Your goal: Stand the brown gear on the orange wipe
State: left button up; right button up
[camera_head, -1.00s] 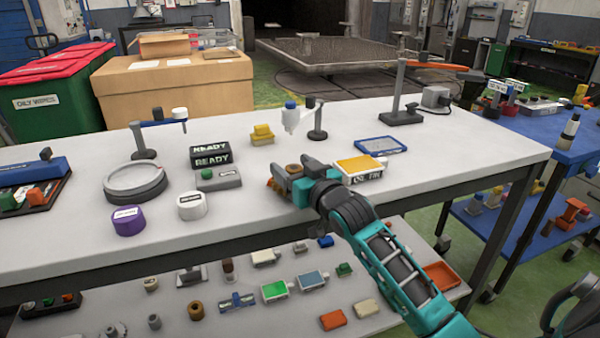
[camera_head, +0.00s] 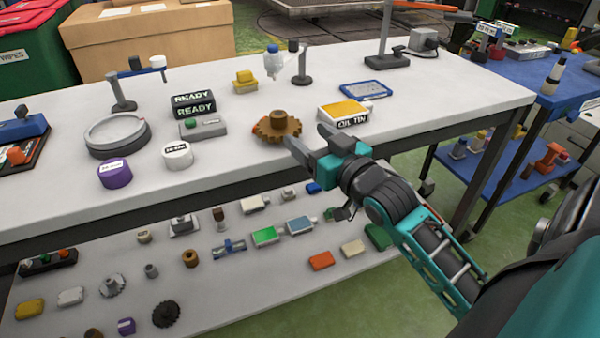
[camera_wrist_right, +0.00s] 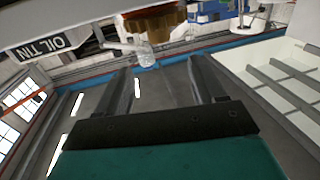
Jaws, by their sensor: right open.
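In the right wrist view part of the gear (camera_wrist_right: 152,22) shows at the top, beyond the finger ends. My left gripper is out of view.
An oil tin (camera_head: 344,117) with a yellow top stands close behind my right gripper. A READY block (camera_head: 194,105), a white tub (camera_head: 177,156) and a purple tub (camera_head: 113,174) stand left. The lower shelf (camera_head: 240,283) holds several small parts, including a cream piece (camera_head: 353,248).

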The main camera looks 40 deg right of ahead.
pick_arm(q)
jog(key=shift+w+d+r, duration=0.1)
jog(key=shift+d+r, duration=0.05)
pick_arm(e)
jog(key=s+a+f+n+g+y, duration=0.1)
jog(key=s+a+f, duration=0.3)
jog(key=f, duration=0.4)
jog(key=s+a+f+n+g+y, duration=0.1)
jog(key=s+a+f+g, duration=0.2)
jog(key=a+f, duration=0.4)
jog(key=s+a+f+n+g+y, duration=0.1)
jog(key=s+a+f+g, duration=0.2)
jog(key=s+a+f, duration=0.3)
notch_tip(320, 180, down, 3)
jog(key=shift+f, duration=0.2)
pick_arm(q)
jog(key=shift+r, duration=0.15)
pick_arm(e)
jog(key=shift+a+r, duration=0.1)
